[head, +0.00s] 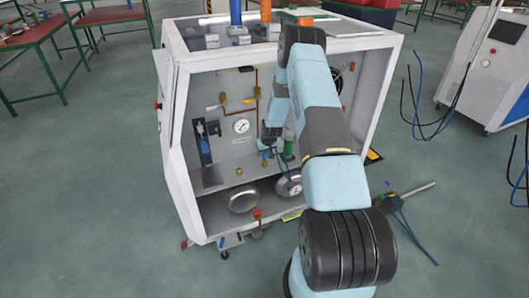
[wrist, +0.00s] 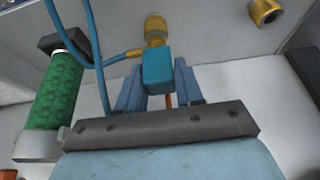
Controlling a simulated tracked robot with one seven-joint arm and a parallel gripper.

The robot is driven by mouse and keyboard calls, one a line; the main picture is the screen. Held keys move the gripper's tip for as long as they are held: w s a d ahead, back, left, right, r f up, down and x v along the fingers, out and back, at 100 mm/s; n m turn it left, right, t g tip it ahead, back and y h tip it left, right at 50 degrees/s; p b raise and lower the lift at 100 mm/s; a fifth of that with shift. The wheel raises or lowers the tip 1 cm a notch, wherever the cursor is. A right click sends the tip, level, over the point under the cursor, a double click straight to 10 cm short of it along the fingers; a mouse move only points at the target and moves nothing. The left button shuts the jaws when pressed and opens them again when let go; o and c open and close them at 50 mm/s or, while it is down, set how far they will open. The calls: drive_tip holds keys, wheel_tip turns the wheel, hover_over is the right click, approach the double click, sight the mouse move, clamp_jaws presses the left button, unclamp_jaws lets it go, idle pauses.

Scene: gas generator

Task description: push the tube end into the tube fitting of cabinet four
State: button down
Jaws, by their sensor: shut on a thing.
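My gripper (wrist: 158,88) is shut on the blue block of the tube end (wrist: 158,72), which sits between its two blue fingers. A brass piece (wrist: 155,30) stands straight beyond the block, and a thinner brass stem joins it from the left, where the blue tube (wrist: 113,59) meets it. I cannot tell whether this brass piece is part of the tube end or a fitting that it touches. Another brass fitting (wrist: 265,12) is apart at the upper right. In the head view my gripper (head: 269,142) is inside the open cabinet (head: 180,130), and my arm hides part of it.
A green cylinder (wrist: 57,90) stands close to the left of my gripper. The cabinet holds a pressure gauge (head: 241,126) on its back wall and a round silver vessel (head: 243,200) low down. Another cabinet (head: 478,75) with hanging hoses stands at the right.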

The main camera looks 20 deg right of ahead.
drive_tip(key=shift+f, duration=0.25)
drive_tip(key=c, duration=0.6)
unclamp_jaws()
drive_tip(key=shift+c, duration=0.2)
drive_tip(key=v, duration=1.3)
drive_tip(key=shift+s+r, duration=0.2)
drive_tip(key=shift+r, duration=0.05)
